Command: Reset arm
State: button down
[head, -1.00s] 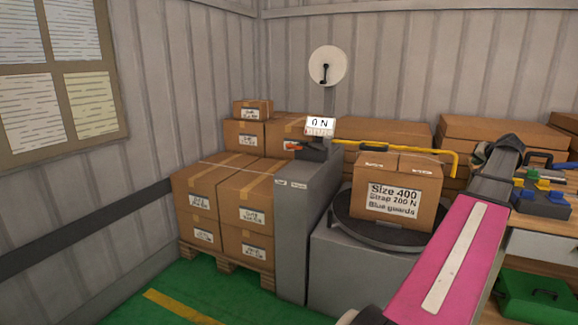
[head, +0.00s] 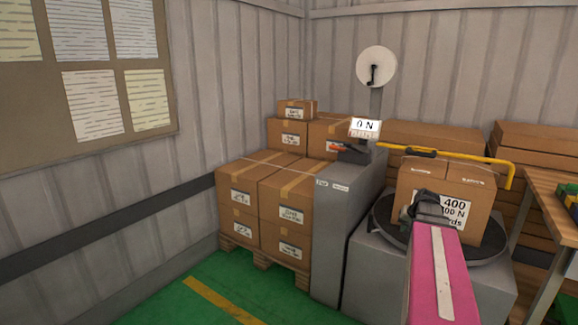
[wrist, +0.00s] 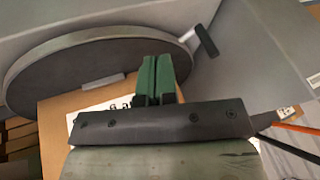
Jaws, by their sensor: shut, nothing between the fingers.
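My arm, with its pink link, reaches up from the lower right of the head view. My gripper (head: 428,203) is dark and small there, in front of a labelled cardboard box (head: 478,187), hiding part of its label. In the wrist view the green fingers of my gripper (wrist: 155,75) are together with nothing between them. Behind them are the box (wrist: 60,125) and the round grey turntable (wrist: 55,72). Whether the fingers touch the box cannot be told.
The box stands on the turntable (head: 385,232) beside a grey column (head: 338,230). A yellow bar (head: 465,157) extends above the box. Stacked cartons (head: 285,205) on a pallet stand left of the column. A workbench (head: 550,190) is at the right. Green floor in front is clear.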

jog(key=s+a+f+n+g, duration=0.1)
jog(key=s+a+f, duration=0.3)
jog(key=a, duration=0.5)
jog(key=s+a+f+n+g+h, duration=0.1)
jog(key=s+a+f+n+g, duration=0.1)
jog(key=s+a+f, duration=0.3)
jog(key=s+a+f+n+g, duration=0.1)
jog(key=s+a+f, duration=0.3)
jog(key=a, duration=0.9)
jog(key=shift+s+f+n+g+h, duration=0.3)
jog(key=shift+s+g, duration=0.2)
jog(key=shift+s, duration=0.4)
